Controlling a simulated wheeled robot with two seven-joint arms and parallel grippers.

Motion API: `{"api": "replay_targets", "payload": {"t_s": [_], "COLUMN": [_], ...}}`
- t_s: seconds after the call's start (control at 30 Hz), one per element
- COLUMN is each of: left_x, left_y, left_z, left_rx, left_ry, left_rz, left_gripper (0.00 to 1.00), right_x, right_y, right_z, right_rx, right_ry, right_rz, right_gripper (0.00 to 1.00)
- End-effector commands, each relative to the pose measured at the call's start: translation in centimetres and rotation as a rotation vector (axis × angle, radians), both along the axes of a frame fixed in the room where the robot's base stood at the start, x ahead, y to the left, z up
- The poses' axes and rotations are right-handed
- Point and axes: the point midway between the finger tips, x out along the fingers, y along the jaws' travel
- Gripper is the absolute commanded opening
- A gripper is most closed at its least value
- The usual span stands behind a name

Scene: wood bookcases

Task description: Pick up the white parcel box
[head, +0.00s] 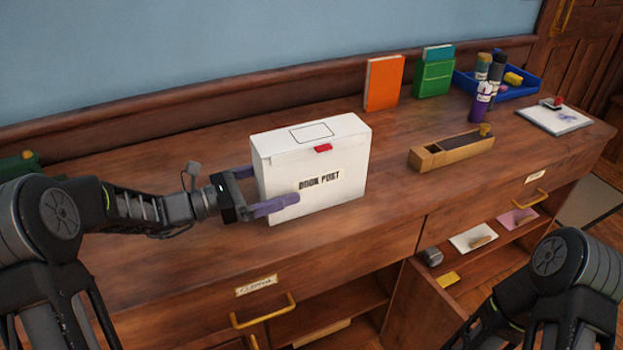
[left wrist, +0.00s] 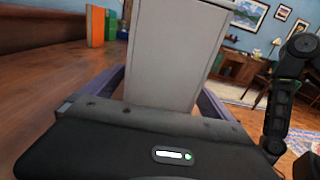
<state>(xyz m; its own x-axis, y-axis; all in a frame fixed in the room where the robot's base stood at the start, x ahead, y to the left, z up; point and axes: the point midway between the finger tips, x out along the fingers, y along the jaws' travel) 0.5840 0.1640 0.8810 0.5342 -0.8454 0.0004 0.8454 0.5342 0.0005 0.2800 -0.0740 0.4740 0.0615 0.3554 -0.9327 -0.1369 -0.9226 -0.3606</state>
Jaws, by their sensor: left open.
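The white parcel box (head: 335,160), marked "BOOK POST" with a small red tab, stands upright on the wooden counter. My left gripper (head: 263,190) is open at the box's left end. One purple finger lies along the front face; the other is mostly hidden behind the box. In the left wrist view the box (left wrist: 172,50) stands between the two spread purple fingers (left wrist: 165,95). I cannot tell whether the fingers touch it. My right arm (head: 560,270) shows at the lower right of the head view, but its gripper is out of view.
A long wooden box (head: 450,152) lies right of the parcel. Behind stand an orange book (head: 383,82), a green holder (head: 433,79) and a blue tray (head: 528,84) with bottles. An open cabinet (head: 440,300) is below the counter. The counter front left is clear.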

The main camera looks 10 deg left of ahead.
Motion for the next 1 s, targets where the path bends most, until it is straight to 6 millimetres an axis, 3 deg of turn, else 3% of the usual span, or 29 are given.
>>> {"api": "replay_targets", "payload": {"t_s": [0.23,0.87,1.0], "left_x": [1.8,1.9,1.9], "left_y": [-2.7,-2.9,-2.9], "left_z": [-0.1,-0.1,-0.1], "left_rx": [0.000,-0.001,0.000], "left_ry": [0.000,0.001,0.000], "left_rz": [-0.001,0.001,0.001], "left_gripper": [0.98,0.98,0.87], "right_x": [0.0,0.0,0.0], "right_y": [0.0,0.0,0.0], "right_z": [0.1,0.1,0.1], "right_rx": [0.000,0.000,0.000], "right_ry": [0.000,0.000,0.000], "right_rz": [0.000,0.000,0.000], "right_gripper": [0.36,0.36,0.36]}}
